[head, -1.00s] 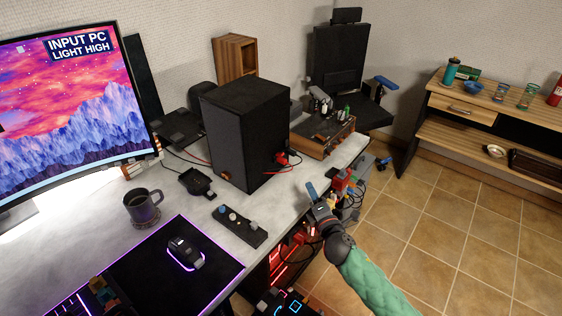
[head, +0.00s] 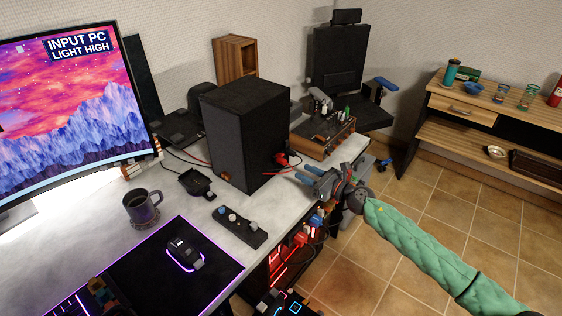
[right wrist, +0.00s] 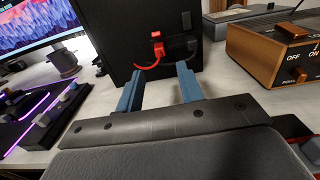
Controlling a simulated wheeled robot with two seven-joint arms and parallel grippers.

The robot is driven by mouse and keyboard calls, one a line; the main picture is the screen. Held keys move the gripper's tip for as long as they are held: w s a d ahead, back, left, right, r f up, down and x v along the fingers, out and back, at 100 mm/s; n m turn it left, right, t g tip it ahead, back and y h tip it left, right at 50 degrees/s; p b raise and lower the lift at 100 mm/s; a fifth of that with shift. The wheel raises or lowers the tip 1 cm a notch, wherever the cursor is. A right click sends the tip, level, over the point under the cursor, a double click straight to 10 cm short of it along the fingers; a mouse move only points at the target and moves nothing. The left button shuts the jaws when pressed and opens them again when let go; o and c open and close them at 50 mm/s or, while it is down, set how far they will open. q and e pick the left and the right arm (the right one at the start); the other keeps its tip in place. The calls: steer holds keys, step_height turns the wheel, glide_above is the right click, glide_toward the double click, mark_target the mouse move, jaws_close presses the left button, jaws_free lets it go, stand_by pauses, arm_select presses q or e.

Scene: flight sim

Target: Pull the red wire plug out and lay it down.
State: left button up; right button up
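The red wire plug (head: 281,160) sits in the side face of the black box (head: 243,125) on the desk, with its red wire hanging in a short loop. In the right wrist view the plug (right wrist: 157,48) is straight ahead, beyond the fingertips, beside a dark socket or plug. My right gripper (head: 308,174) is to the right of the black box at the desk edge, with its blue fingers pointing at the box. Its fingers (right wrist: 158,78) are apart with nothing between them, and a gap separates them from the plug. My left gripper is not in view.
A wooden switch box (head: 322,138) stands behind, near the right desk edge. A strip with knobs (head: 239,227), a mug (head: 142,206) and a black mouse (head: 185,253) are on the left. The grey desk top (head: 262,208) is bare in front of the black box.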

mark_target(286, 163)
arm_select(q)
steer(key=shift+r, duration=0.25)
arm_select(e)
steer(key=shift+w+a+r, duration=0.1)
steer(key=shift+w+a, duration=0.2)
steer(key=shift+a, duration=0.15)
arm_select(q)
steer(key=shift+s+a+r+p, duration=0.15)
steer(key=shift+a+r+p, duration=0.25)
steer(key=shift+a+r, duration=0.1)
arm_select(e)
steer(key=x, duration=0.5)
steer(key=shift+w+a, duration=0.25)
steer(key=shift+a, duration=0.05)
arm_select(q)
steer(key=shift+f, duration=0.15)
arm_select(e)
steer(key=shift+x, duration=1.05)
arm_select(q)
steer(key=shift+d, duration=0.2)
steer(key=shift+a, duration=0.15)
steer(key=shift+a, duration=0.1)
arm_select(e)
jaws_close()
